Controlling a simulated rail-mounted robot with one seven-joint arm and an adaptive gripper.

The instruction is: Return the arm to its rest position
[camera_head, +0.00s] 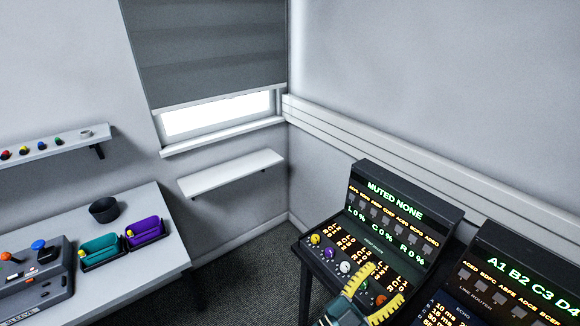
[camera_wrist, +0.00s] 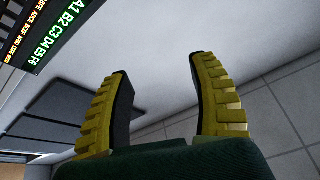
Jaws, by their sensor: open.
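My gripper (camera_head: 372,290) has yellow ribbed fingers and shows at the lower right of the head view, in front of the black console marked "MUTED NONE" (camera_head: 398,205). In the wrist view my gripper (camera_wrist: 162,100) has its two fingers spread wide apart with nothing between them. In the head view the fingers cover part of the console's lower panel. Whether they touch it I cannot tell.
A second console (camera_head: 510,275) stands at right. At left, a table (camera_head: 150,200) holds a teal bin (camera_head: 100,248), a purple bin (camera_head: 145,231), a black bowl (camera_head: 104,210) and a control box (camera_head: 35,290). An empty shelf (camera_head: 230,174) is under the window.

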